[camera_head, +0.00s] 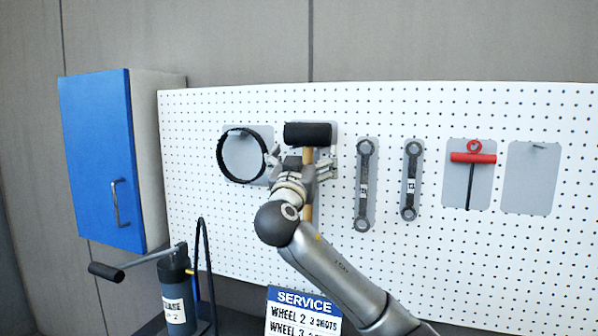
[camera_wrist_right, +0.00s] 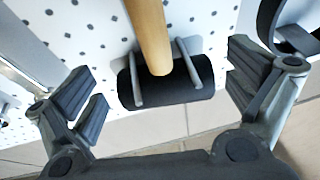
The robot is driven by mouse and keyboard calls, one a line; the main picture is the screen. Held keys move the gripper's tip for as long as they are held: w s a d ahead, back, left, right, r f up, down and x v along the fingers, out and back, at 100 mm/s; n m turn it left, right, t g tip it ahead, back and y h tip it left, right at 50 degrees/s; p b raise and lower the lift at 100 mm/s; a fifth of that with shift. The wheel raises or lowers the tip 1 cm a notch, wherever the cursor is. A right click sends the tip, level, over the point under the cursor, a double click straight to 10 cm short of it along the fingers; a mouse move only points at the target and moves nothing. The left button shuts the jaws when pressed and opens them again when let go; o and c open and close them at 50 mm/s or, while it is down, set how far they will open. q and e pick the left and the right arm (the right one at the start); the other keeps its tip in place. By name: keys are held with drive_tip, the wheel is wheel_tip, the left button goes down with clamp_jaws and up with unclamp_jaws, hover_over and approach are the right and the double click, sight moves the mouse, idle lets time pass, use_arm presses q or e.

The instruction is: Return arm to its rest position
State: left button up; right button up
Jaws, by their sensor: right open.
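My right arm (camera_head: 335,270) reaches up from the bottom right to the pegboard in the head view. My right gripper (camera_head: 301,164) is open in front of a mallet with a black head (camera_head: 308,133) and a wooden handle (camera_head: 308,205). In the right wrist view, the fingers of the right gripper (camera_wrist_right: 165,95) stand apart on either side of the mallet. There the black head (camera_wrist_right: 190,95) rests at two metal pegs, with the wooden handle (camera_wrist_right: 150,35) between them. The fingers look clear of the mallet. My left gripper is not in view.
The pegboard (camera_head: 450,270) also holds a black ring (camera_head: 223,163), two wrenches (camera_head: 364,185) and a red T-handle tool (camera_head: 472,158). A grey plate (camera_head: 530,180) at the right is bare. A blue cabinet (camera_head: 100,160), grease pump (camera_head: 178,295) and service sign (camera_head: 302,315) stand nearby.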

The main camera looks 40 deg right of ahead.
drive_tip(key=v, duration=1)
drive_tip(key=shift+r, duration=0.2)
